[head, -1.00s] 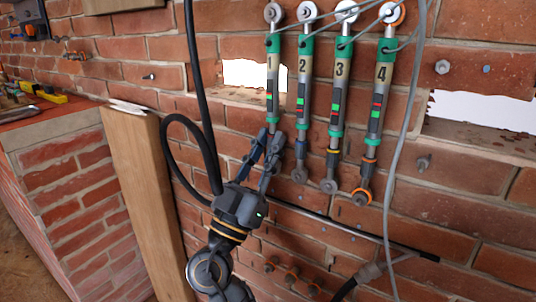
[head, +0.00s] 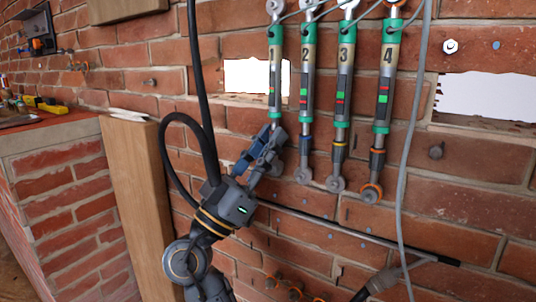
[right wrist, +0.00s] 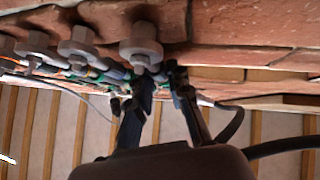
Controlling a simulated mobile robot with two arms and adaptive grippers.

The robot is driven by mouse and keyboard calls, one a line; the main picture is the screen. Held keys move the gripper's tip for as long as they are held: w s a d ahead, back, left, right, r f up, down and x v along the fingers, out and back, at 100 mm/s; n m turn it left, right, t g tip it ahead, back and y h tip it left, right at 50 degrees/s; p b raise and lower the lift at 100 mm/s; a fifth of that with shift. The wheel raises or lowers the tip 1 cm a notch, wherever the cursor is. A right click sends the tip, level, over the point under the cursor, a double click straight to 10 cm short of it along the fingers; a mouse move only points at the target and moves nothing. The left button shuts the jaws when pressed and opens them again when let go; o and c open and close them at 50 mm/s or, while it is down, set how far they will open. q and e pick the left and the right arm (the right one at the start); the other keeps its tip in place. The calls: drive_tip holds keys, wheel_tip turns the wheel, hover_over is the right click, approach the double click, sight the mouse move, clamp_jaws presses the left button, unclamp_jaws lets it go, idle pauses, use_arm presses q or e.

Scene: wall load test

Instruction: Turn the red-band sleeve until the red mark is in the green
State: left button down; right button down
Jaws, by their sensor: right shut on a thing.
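Numbered tensioner 1 (head: 275,70) is the leftmost of the units hanging on the brick wall. My right gripper (head: 262,145) is at its lower end, below the green ring, shut on the lower sleeve. The fingers cover that sleeve, so its red band is hidden. I cannot make out where unit 1's red mark stands against the green. In the right wrist view, the fingers of my right gripper (right wrist: 161,78) reach up around the unit, behind a large grey end fitting (right wrist: 141,48). My left gripper is not in view.
Tensioners 2 (head: 307,80), 3 (head: 344,85) and 4 (head: 384,90) hang close to the right, with red and green marks in their windows. A grey cable (head: 407,170) hangs right of them. A dark rod (head: 350,232) crosses below. A wooden board (head: 135,190) stands left.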

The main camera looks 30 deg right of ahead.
drive_tip(key=c, duration=1.3)
unclamp_jaws()
drive_tip(key=shift+o, duration=0.2)
